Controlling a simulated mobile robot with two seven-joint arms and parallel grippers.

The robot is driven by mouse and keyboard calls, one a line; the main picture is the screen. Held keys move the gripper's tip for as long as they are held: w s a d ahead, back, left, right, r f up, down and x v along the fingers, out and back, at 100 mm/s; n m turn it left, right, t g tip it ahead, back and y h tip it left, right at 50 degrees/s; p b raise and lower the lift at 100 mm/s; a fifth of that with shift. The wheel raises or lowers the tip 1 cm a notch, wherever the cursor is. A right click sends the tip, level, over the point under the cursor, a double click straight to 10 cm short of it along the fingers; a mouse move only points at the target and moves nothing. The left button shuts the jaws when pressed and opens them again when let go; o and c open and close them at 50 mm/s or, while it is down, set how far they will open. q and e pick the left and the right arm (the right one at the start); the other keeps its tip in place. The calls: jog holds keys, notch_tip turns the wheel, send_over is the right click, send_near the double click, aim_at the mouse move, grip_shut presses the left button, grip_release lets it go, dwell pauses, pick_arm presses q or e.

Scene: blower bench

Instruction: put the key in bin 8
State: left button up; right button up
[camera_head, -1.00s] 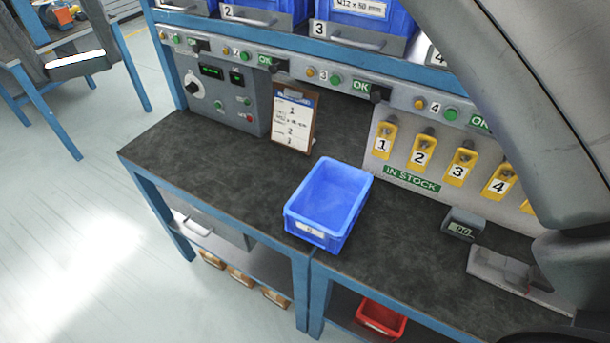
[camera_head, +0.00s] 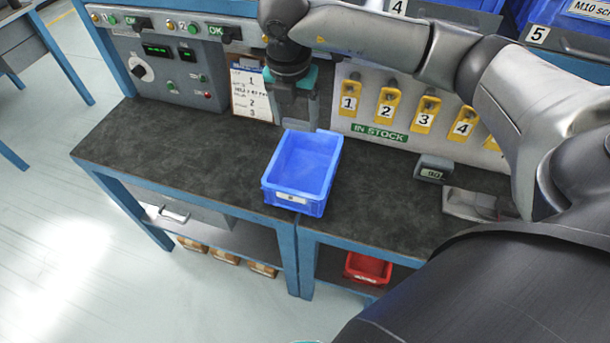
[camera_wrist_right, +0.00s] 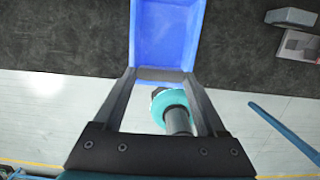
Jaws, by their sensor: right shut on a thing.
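My right gripper (camera_head: 297,118) hangs down above the bench behind the blue bin's back edge in the head view; its fingertips are hard to make out there. In the right wrist view its fingers (camera_wrist_right: 160,77) are closed on a small grey piece (camera_wrist_right: 162,75), which I take to be the key; its shape is not clear. The blue bin (camera_head: 296,198) stands open on the bench, with no contents visible. Its front label is too small to read surely. The bin also shows in the right wrist view (camera_wrist_right: 199,30), beyond the fingertips.
A dark bench top (camera_head: 180,150) has free room left of the bin. A panel with yellow numbered tags (camera_head: 388,103) and a control box (camera_head: 160,72) stand behind. A small display (camera_head: 433,169) lies right. A red bin (camera_head: 368,269) sits below. A clipboard (camera_head: 250,95) leans at the back.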

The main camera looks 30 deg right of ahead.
jog(key=shift+s+d+f, duration=0.15)
jog(key=shift+d+f, duration=0.15)
jog(key=shift+f, duration=0.1)
jog(key=b, duration=0.2)
send_over(302, 186)
jog(key=f, duration=1.5)
jog(key=shift+s+a+f, duration=0.15)
jog(key=shift+a+f, duration=0.05)
jog(key=shift+a, duration=0.05)
jog(key=shift+f+b, duration=0.5)
jog(key=shift+f, duration=1.6)
jog(key=shift+f, duration=0.1)
jog(key=shift+f, duration=0.15)
jog(key=o, duration=1.4)
